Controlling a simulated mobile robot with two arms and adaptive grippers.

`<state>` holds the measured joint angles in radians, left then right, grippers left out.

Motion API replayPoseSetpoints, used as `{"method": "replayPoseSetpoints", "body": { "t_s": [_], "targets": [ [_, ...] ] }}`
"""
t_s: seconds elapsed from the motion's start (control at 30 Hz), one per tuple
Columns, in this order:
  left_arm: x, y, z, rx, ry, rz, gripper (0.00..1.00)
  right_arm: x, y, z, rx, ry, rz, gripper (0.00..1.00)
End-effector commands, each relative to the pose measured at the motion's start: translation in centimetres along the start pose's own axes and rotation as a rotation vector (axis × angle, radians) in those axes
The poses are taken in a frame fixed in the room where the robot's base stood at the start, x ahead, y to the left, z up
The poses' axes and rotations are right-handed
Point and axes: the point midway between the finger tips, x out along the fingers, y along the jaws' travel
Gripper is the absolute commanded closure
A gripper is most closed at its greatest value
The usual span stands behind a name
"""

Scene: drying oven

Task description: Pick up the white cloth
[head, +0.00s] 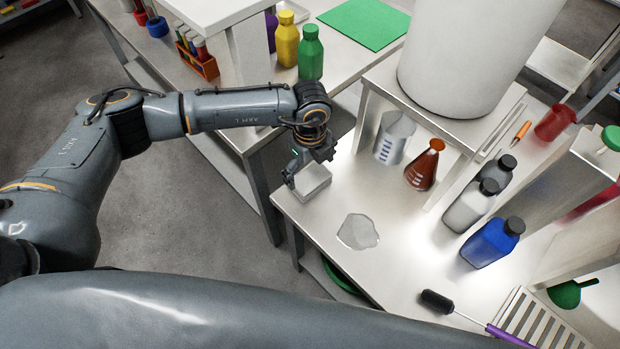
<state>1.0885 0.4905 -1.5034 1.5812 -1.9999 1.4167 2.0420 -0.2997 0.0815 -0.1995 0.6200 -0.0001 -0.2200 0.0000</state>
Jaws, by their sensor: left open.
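My right gripper is not in view.
A beaker (394,137) and an amber flask (424,165) stand beyond the cloth, by a raised shelf. A blue bottle (487,243) and grey bottles (470,207) stand to the right. A black-headed brush (437,301) lies near the front.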

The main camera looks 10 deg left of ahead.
Motion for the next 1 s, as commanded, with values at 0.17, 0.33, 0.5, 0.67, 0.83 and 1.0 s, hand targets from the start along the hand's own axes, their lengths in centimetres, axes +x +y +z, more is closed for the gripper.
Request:
{"method": "replayPoseSetpoints", "body": {
  "t_s": [0.17,0.33,0.5,0.67,0.83,1.0],
  "targets": [
    [2.7,-0.1,0.1,-0.002,0.001,0.002,0.00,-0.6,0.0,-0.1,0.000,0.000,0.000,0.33],
    [3.9,-0.1,0.1,0.000,0.001,-0.001,0.00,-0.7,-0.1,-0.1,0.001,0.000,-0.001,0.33],
    [3.9,-0.1,0.1,0.000,0.001,-0.001,0.00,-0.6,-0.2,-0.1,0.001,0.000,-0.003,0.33],
    [3.9,-0.1,0.1,0.000,0.001,-0.001,0.27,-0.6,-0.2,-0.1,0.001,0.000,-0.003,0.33],
    [3.9,-0.1,0.2,0.000,0.001,-0.001,0.37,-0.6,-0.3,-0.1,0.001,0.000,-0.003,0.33],
    [3.8,-0.1,0.2,0.000,0.001,-0.001,0.38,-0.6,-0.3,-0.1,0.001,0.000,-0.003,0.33]
  ]
}}
